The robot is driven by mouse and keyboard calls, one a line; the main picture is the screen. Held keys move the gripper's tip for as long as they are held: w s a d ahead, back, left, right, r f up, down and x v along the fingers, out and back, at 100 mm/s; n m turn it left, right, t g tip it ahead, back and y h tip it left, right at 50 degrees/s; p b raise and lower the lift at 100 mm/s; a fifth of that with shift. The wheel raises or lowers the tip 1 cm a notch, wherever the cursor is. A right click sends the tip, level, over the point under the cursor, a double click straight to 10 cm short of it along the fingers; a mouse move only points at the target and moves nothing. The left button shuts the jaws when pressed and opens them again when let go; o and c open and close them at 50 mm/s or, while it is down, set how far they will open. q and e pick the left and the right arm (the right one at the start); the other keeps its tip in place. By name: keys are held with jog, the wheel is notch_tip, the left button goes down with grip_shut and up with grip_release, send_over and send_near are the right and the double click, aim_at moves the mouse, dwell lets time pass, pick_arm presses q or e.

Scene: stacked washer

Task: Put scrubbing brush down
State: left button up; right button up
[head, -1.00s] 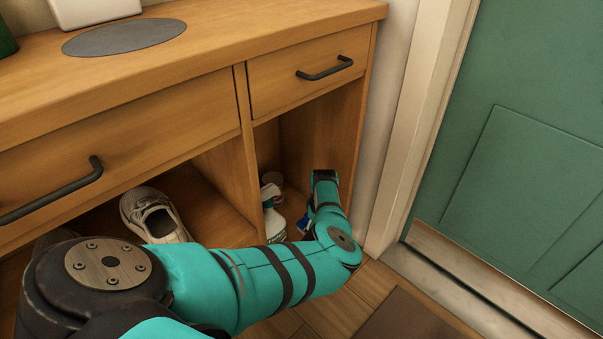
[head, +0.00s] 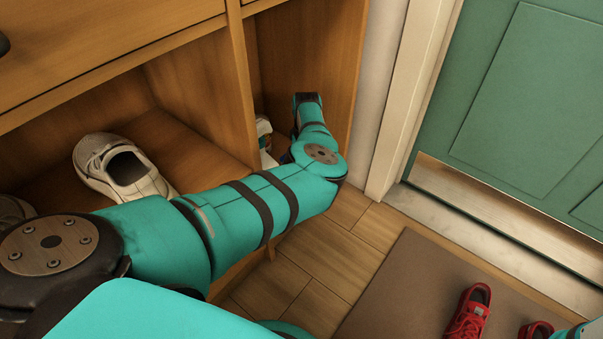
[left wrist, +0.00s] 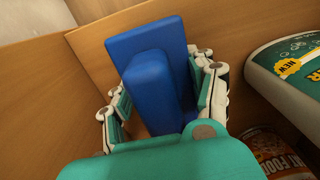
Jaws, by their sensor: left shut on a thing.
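The scrubbing brush (left wrist: 150,85), a blue block-like piece in the left wrist view, sits between the fingers of my left gripper (left wrist: 160,95). The gripper is shut on it, inside the right-hand lower compartment of the wooden cabinet (head: 245,90). Wooden panels stand close behind and beside the brush. I cannot tell whether the brush touches the compartment floor. In the head view my left arm reaches into this compartment and hides the brush and fingers. My right gripper is not in view.
A cleaner bottle (left wrist: 288,75) and a food can (left wrist: 275,150) stand to the right in the wrist view. A white shoe (head: 120,165) lies in the left compartment. Red shoes (head: 468,312) stand on a brown mat (head: 395,290). A green door (head: 530,90) is at right.

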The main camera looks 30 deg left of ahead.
pick_arm(q)
jog(key=shift+r, duration=0.1)
jog(key=shift+f, duration=0.25)
jog(key=o, duration=1.1)
jog(key=shift+r, duration=0.1)
